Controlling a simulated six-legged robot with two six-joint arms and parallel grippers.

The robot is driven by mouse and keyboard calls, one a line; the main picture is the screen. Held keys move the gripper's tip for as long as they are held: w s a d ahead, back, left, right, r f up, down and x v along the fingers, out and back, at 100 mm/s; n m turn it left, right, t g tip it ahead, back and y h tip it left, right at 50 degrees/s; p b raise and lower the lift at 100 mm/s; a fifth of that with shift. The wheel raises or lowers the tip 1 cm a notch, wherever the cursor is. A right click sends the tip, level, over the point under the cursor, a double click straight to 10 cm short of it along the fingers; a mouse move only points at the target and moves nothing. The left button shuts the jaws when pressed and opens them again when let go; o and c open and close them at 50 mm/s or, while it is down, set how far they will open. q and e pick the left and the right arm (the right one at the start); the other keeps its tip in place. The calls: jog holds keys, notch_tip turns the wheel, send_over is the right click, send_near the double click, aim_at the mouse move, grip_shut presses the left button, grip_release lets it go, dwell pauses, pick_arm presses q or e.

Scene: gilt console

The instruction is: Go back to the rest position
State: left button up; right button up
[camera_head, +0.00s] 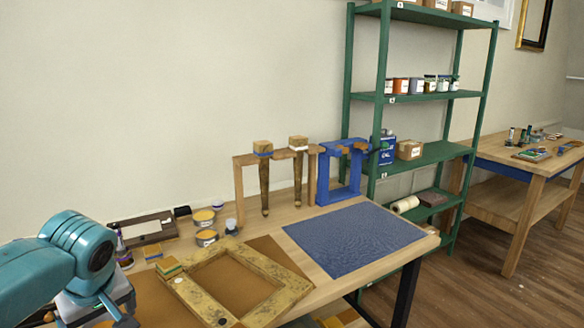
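My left arm, teal, comes in from the left edge at the lower left. Its wrist and the grey-and-teal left gripper (98,302) hang over the near left part of the wooden workbench (300,215). The fingertips are cut off or hidden at the bottom of the picture, so I cannot tell whether the gripper is open or shut. My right arm and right gripper are not in view.
A worn gilt frame (272,309) lies on a brown board right of my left gripper. Behind are yellow-topped tins (206,238), a small bottle (122,250) and a wooden rack (310,178) with two turned legs. A blue mat (355,237) lies bare. A green shelf (430,152) stands behind.

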pick_arm(q)
jog(key=d+f+m+g+h+p, duration=0.1)
jog(key=d+f+m, duration=0.1)
jog(key=d+f, duration=0.35)
jog(key=w+d+f+m+h, duration=0.1)
jog(key=d+f+m+h, duration=0.1)
jog(key=f, duration=0.7)
jog(key=d+f+m+g+h+p, duration=0.1)
jog(key=d+f+m, duration=0.1)
jog(key=d+f, duration=0.35)
jog(key=s+d+f+m+h+p, duration=0.1)
jog(key=s+d+f, duration=0.3)
jog(key=s+f, duration=0.5)
jog(key=s+d+f+m+h, duration=0.1)
jog(key=s+d+f, duration=0.3)
jog(key=s+f, duration=0.5)
jog(key=shift+s+f+g+h+p, duration=0.3)
jog(key=shift+f+h+p, duration=0.1)
jog(key=shift+h, duration=0.3)
jog(key=shift+w+d, duration=0.1)
